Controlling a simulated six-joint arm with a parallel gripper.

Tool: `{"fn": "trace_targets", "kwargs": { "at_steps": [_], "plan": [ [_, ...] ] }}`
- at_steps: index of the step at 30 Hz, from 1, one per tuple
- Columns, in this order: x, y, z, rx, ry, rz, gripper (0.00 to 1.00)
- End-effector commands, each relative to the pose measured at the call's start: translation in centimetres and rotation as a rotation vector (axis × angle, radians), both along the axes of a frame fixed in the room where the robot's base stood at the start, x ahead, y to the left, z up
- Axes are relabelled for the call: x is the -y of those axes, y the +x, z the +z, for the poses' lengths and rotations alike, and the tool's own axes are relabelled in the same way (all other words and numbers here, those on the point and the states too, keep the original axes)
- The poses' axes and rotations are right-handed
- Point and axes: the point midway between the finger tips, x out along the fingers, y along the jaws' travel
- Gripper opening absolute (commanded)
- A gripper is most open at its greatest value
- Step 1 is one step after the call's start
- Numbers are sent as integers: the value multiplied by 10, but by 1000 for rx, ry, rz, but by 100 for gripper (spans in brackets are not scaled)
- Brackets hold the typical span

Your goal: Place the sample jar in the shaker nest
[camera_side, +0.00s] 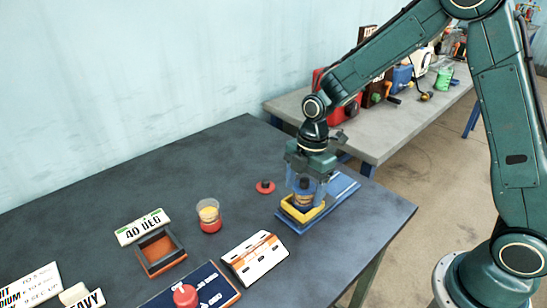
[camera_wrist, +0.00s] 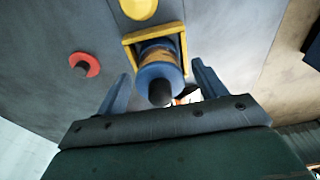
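The sample jar (camera_wrist: 158,55) stands in the yellow square shaker nest (camera_wrist: 130,50), showing an amber body, a blue lid and a black knob. In the side view the jar (camera_side: 303,200) is partly hidden by my fingers, with the yellow nest (camera_side: 290,211) around its lower part. My gripper (camera_side: 305,185) points down over the nest. In the wrist view, my gripper's (camera_wrist: 163,80) two blue fingers are spread on either side of the jar, with a visible gap on each side. The contact between jar and nest floor is hidden.
The nest sits on a blue base (camera_side: 342,190) near the table's right edge. A red disc with a black knob (camera_side: 265,187) and a red-bottomed amber cup (camera_side: 209,217) stand to its left. A tray (camera_side: 160,251), signs and a red button (camera_side: 185,295) lie nearer the front.

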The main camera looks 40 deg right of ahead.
Motion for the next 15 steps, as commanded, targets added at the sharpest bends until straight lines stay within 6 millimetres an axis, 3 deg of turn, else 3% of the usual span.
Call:
{"fn": "trace_targets", "kwargs": {
  "at_steps": [9, 15],
  "plan": [
    [0, 0, 2, 1, 0, 0, 70],
    [1, 1, 15, 3, 1, 0, 70]
  ]
}}
